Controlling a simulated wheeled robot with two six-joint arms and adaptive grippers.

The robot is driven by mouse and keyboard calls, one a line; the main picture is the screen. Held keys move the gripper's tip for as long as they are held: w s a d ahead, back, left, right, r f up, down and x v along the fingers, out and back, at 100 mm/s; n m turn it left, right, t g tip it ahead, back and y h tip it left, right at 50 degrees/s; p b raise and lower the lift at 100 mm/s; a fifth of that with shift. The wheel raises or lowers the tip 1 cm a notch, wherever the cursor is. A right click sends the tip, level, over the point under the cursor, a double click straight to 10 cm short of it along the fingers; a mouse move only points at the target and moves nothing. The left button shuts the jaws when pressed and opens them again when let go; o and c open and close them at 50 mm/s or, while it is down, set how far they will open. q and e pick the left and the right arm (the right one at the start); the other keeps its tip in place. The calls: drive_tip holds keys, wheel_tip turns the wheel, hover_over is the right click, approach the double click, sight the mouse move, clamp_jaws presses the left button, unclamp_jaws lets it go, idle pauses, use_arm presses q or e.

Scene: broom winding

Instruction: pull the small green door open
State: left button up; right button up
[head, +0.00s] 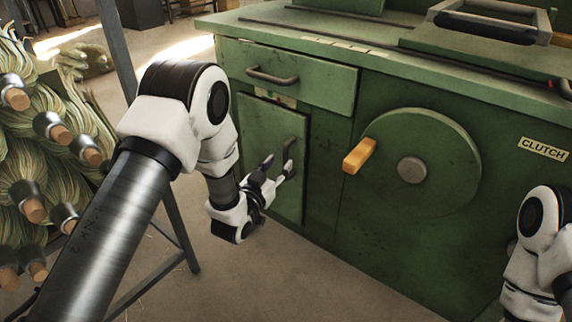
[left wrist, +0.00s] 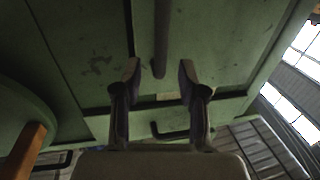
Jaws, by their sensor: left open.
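The small green door (head: 262,128) is on the front of the green machine, below a drawer, and looks shut in its frame. Its dark upright bar handle (head: 291,148) is near the door's right edge. My left gripper (head: 279,167) is open at the handle. In the left wrist view the handle (left wrist: 161,35) lies between the two spread fingers of the left gripper (left wrist: 159,72), with a gap on each side. I cannot tell how deep the bar sits between them. My right arm shows at the right edge of the head view, its gripper out of sight.
The drawer (head: 300,75) has its own bar handle above the door. A round green disc (head: 440,135) with an orange handle (head: 359,155) is right of the door. A rack with broom heads (head: 60,133) stands at left. The floor (head: 250,275) in front is clear.

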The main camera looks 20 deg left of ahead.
sight(284, 157)
use_arm(q)
drive_tip(key=w, duration=0.3)
drive_tip(key=w+b, duration=0.1)
drive_tip(key=shift+w+d+f, duration=0.15)
drive_tip(key=shift+w+d, duration=0.1)
drive_tip(key=shift+d, duration=0.1)
drive_tip(key=shift+w, duration=0.25)
clamp_jaws()
use_arm(e)
drive_tip(key=shift+f, duration=0.75)
drive_tip(key=shift+s, duration=0.1)
